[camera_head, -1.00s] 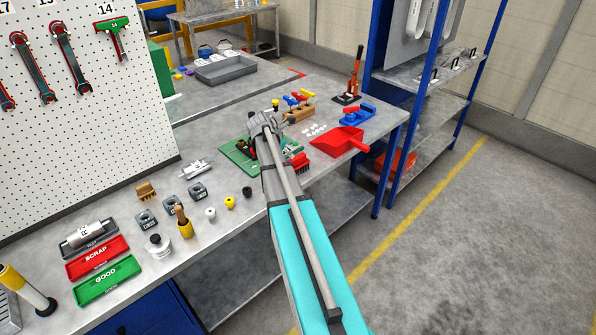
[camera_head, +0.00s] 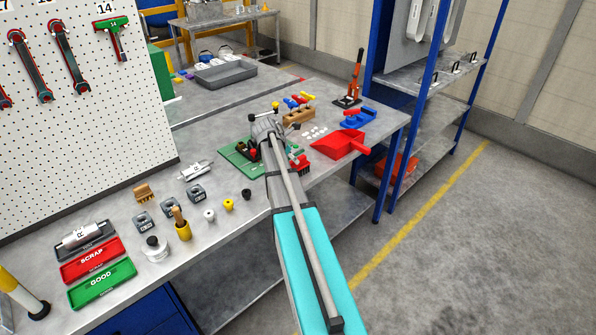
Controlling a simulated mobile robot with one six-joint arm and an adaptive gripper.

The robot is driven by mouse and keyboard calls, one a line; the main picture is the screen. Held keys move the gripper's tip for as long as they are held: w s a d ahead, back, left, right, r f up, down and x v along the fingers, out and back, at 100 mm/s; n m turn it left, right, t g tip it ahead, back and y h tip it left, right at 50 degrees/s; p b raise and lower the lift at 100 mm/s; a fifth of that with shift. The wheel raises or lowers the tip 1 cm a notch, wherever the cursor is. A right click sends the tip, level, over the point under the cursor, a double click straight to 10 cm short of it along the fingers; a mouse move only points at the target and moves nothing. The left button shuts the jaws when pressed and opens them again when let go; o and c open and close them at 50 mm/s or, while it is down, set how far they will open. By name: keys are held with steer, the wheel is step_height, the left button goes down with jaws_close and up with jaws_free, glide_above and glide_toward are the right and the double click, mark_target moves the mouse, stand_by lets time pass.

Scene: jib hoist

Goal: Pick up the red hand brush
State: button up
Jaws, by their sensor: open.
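The red hand brush (camera_head: 302,162) lies on the workbench just right of my arm, left of the red dustpan (camera_head: 338,143). Only part of it shows; my arm hides the rest. My gripper (camera_head: 260,146) is over the green mat (camera_head: 240,161), a little left of the brush. It is open and seen from behind; its fingertips are mostly hidden by the wrist. Nothing is visibly held.
A wooden block with coloured tools (camera_head: 298,117) stands behind the gripper, with small white pieces (camera_head: 314,132) beside it.

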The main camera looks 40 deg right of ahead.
steer(key=shift+b+x, duration=1.25)
steer(key=shift+x, duration=0.6)
steer(key=shift+s, duration=0.15)
jaws_close()
